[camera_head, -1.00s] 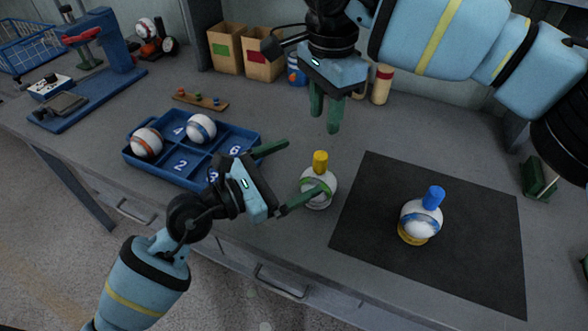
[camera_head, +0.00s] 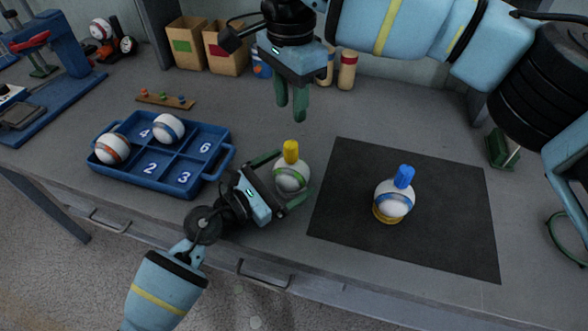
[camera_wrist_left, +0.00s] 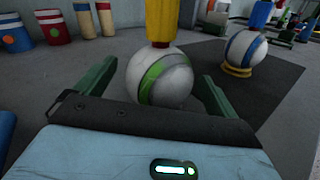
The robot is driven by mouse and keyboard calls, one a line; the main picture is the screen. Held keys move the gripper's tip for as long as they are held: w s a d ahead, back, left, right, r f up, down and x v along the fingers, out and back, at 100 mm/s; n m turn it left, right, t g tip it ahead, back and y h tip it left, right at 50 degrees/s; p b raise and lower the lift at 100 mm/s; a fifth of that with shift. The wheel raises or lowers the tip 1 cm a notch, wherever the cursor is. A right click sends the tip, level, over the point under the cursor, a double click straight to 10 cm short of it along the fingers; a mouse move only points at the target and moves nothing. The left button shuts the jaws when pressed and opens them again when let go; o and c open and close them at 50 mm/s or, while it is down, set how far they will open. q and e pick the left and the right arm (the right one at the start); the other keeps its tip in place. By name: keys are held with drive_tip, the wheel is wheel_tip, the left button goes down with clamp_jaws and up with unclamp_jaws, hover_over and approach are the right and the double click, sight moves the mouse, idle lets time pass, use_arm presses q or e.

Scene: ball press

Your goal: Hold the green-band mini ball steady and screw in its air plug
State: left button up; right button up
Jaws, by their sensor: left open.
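The white ball with the green band (camera_head: 290,181) stands on the table left of the dark mat, with a yellow cylindrical piece (camera_head: 291,151) upright on top. In the left wrist view the ball (camera_wrist_left: 160,78) sits between my fingers, with the yellow piece (camera_wrist_left: 162,22) above it. My left gripper (camera_head: 294,173) is open, one finger on each side of the ball; contact is not clear. My right gripper (camera_head: 290,112) points down above and behind the ball, its fingers apart with nothing between them. The joint between yellow piece and ball is too small to judge.
A blue-band ball (camera_head: 394,197) with a tilted blue piece (camera_head: 404,176) sits on a yellow ring on the dark mat (camera_head: 450,235). A blue numbered tray (camera_head: 184,190) holds two balls at left. Boxes (camera_head: 187,46) and cylinders (camera_head: 347,71) stand at the back.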

sight(291, 145)
use_arm(q)
drive_tip(key=shift+x, duration=1.15)
drive_tip(key=c, duration=1)
use_arm(e)
drive_tip(key=shift+o, duration=1.1)
drive_tip(key=n, duration=0.1)
drive_tip(key=s+n+t, duration=0.1)
drive_tip(key=n, duration=0.1)
drive_tip(key=s+n+t, duration=0.1)
drive_tip(key=n, duration=0.1)
drive_tip(key=shift+f+h, duration=0.1)
drive_tip(key=shift+h, duration=0.2)
drive_tip(key=s+n+t, duration=0.1)
drive_tip(key=n, duration=0.2)
drive_tip(key=s+n+t, duration=0.1)
drive_tip(key=n, duration=0.1)
drive_tip(key=shift+s+a+r+t, duration=0.15)
drive_tip(key=shift+s+r+t, duration=0.05)
drive_tip(key=shift+s+t, duration=0.1)
drive_tip(key=shift+f, duration=0.1)
drive_tip(key=x, duration=1.1)
drive_tip(key=shift+w+a+f, duration=0.15)
drive_tip(key=shift+a+f, duration=0.05)
drive_tip(key=shift+f, duration=0.2)
